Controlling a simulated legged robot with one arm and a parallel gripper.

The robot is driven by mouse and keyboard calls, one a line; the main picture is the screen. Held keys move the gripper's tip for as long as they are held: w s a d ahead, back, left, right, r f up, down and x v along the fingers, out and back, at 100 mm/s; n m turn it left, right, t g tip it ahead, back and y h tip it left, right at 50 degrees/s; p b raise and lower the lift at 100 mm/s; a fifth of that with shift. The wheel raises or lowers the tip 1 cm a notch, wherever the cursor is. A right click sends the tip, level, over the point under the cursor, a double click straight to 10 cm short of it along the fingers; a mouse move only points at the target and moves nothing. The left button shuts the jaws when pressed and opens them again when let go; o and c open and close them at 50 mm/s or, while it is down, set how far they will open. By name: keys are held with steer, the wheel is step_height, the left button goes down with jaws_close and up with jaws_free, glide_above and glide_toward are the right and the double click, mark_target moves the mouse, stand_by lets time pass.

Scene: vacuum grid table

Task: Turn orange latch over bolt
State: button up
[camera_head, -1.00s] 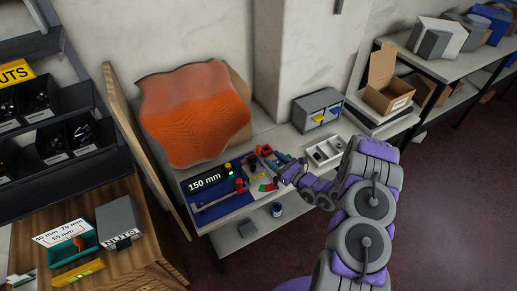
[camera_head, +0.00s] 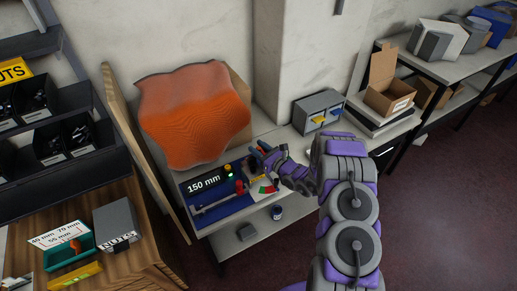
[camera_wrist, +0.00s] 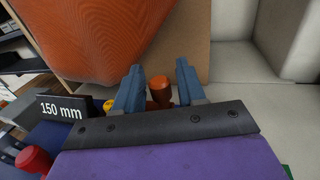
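My gripper (camera_wrist: 158,68) shows two blue-grey fingers in the wrist view, spread apart. A short orange-brown round-topped piece (camera_wrist: 159,90) stands between and beyond them; it may be the orange latch. I cannot tell whether the fingers touch it. In the head view my gripper (camera_head: 262,148) is over the right end of the blue work panel (camera_head: 235,204), and the small parts there are mostly hidden. The bolt cannot be made out. A red knob (camera_wrist: 33,160) is at the lower left of the wrist view; a red piece (camera_head: 239,187) stands on the panel.
A black "150 mm" sign (camera_head: 203,183) stands at the panel's left. A wavy orange sheet (camera_head: 195,115) leans behind. A grey drawer box (camera_head: 318,111) and an open cardboard box (camera_head: 390,95) are to the right. A small cup (camera_head: 277,212) is on the lower shelf.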

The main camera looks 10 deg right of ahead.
mark_target(260, 150)
jaws_close()
steer(key=shift+s+d+m+t+h+p, duration=0.1)
steer(key=shift+s+m+t+h+p, duration=0.2)
steer(key=shift+m+t+h, duration=0.45)
steer(key=shift+s+m+t+h+p, duration=0.25)
steer(key=shift+m+h, duration=0.3)
steer(key=shift+h, duration=0.5)
steer(key=shift+s+m+h, duration=0.3)
steer(key=shift+m+h, duration=0.3)
steer(key=shift+h, duration=0.3)
steer(key=m+h+b, duration=0.1)
steer(key=m+h, duration=0.1)
steer(key=h, duration=0.1)
steer(key=s+m+h+b, duration=0.1)
steer(key=h, duration=0.2)
steer(key=s+a+m+h+b, duration=0.1)
steer(key=m+h+b, duration=0.1)
steer(key=shift+s+f+m+h, duration=0.2)
steer(key=shift+s+m+h, duration=0.1)
steer(key=shift+h, duration=0.1)
steer(key=shift+s+r+m+h+b, duration=0.1)
steer(key=shift+r+m+h+b, duration=0.1)
steer(key=shift+m+h+b, duration=0.45)
steer(key=shift+h, duration=0.25)
